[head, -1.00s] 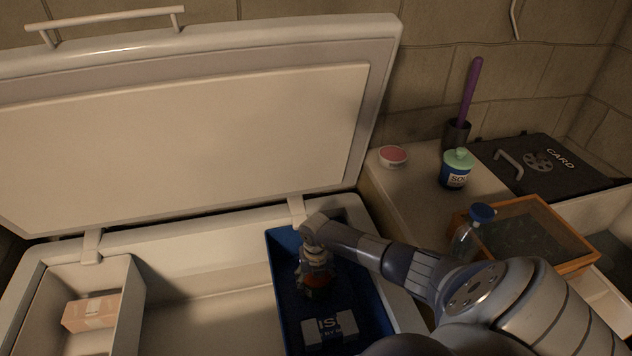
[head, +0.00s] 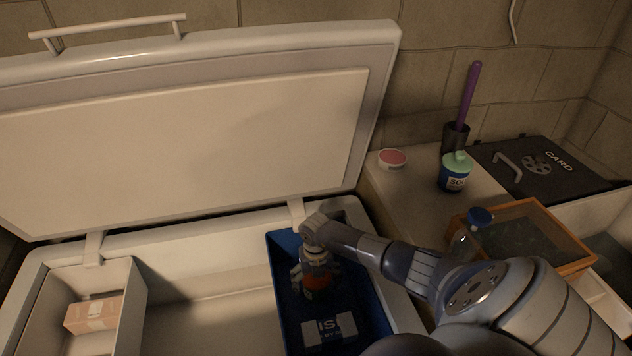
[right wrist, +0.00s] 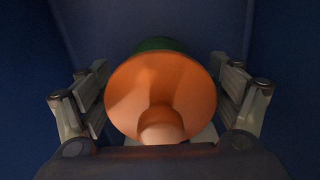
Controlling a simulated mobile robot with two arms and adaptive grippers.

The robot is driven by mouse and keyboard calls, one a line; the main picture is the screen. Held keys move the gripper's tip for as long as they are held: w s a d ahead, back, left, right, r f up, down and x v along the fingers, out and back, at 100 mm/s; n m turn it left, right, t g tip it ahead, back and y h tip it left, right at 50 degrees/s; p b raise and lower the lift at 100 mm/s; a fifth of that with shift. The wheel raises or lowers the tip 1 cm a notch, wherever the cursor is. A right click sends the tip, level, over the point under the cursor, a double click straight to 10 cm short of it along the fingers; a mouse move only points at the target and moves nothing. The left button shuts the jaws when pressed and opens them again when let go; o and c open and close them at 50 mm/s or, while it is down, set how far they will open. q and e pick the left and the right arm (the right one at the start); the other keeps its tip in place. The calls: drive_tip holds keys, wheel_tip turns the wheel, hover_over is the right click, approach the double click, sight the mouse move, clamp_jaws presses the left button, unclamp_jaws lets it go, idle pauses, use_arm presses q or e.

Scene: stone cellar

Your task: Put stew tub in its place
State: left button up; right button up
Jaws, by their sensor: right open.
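A tub with an orange knobbed lid (right wrist: 185,88) and a green part below it, which I take for the stew tub, is in the right wrist view. It also shows as an orange patch in the head view (head: 317,282), inside the blue bin (head: 281,255) at the right of the open chest freezer. Its label is not readable. My right gripper (head: 315,287) points down into the bin with its fingers around the tub. The fingers are open, one on each side, with gaps to the lid. My left gripper is not in view.
The freezer lid (head: 190,150) stands open behind. A box (head: 93,313) sits in the left compartment; the middle is empty. The counter holds a green-lidded tub (head: 455,172), a pink-lidded tub (head: 393,159) and a bottle (head: 468,238).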

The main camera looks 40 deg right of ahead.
wheel_tip(320, 180, up, 11)
drive_tip(key=p, duration=0.8)
drive_tip(key=shift+p, duration=0.35)
